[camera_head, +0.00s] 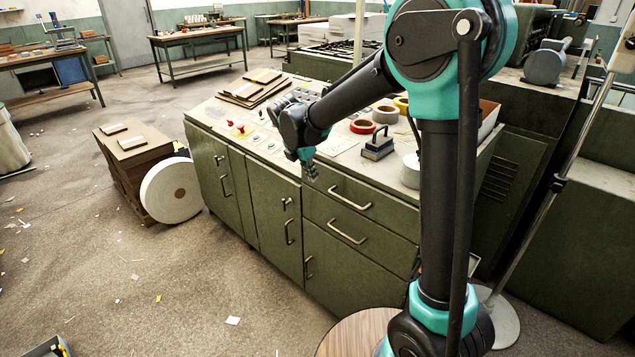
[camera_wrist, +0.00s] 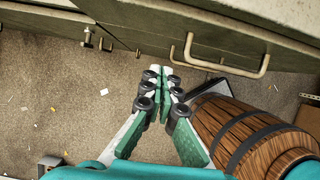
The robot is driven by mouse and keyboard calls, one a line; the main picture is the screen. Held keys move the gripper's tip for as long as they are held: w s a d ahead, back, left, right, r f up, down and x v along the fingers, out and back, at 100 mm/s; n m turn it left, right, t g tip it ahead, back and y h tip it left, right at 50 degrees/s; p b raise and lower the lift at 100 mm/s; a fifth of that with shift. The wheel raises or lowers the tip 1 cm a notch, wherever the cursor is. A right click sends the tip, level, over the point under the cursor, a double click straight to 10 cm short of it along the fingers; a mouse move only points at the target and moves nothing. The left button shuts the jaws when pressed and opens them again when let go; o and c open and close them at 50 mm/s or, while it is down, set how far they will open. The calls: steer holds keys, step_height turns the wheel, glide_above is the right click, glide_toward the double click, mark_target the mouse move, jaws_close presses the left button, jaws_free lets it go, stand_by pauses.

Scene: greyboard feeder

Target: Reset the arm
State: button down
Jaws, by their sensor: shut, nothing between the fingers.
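My arm reaches out from the lower right of the head view, bent at a high elbow. My gripper (camera_head: 308,172) hangs at its end, just in front of the green cabinet (camera_head: 255,205) near its top edge. In the wrist view my gripper (camera_wrist: 162,72) points down with its fingertips together and nothing between them. The floor (camera_wrist: 70,100) and the cabinet front with its handles (camera_wrist: 225,62) show beyond the fingers.
A wooden barrel (camera_wrist: 235,130) stands close to the right of my gripper in the wrist view. On the cabinet top are tape rolls (camera_head: 386,114), a dark block-shaped tool (camera_head: 378,145) and stacked boards (camera_head: 255,85). Open floor lies left.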

steer(key=v, duration=0.5)
steer(key=s+d+f+m, duration=0.2)
steer(key=s+d+m, duration=0.3)
steer(key=d, duration=0.4)
steer(key=s+d+f+m+y, duration=0.1)
steer(key=s+d+f+m, duration=0.4)
steer(key=s+d+m, duration=0.3)
steer(key=s+d+f+m+y, duration=0.1)
steer(key=s+d+f+m, duration=0.5)
steer(key=m, duration=0.8)
steer(key=s+d, duration=0.2)
steer(key=s, duration=0.1)
steer(key=shift+s+m+t+y, duration=0.3)
steer(key=shift+m+t+y, duration=0.1)
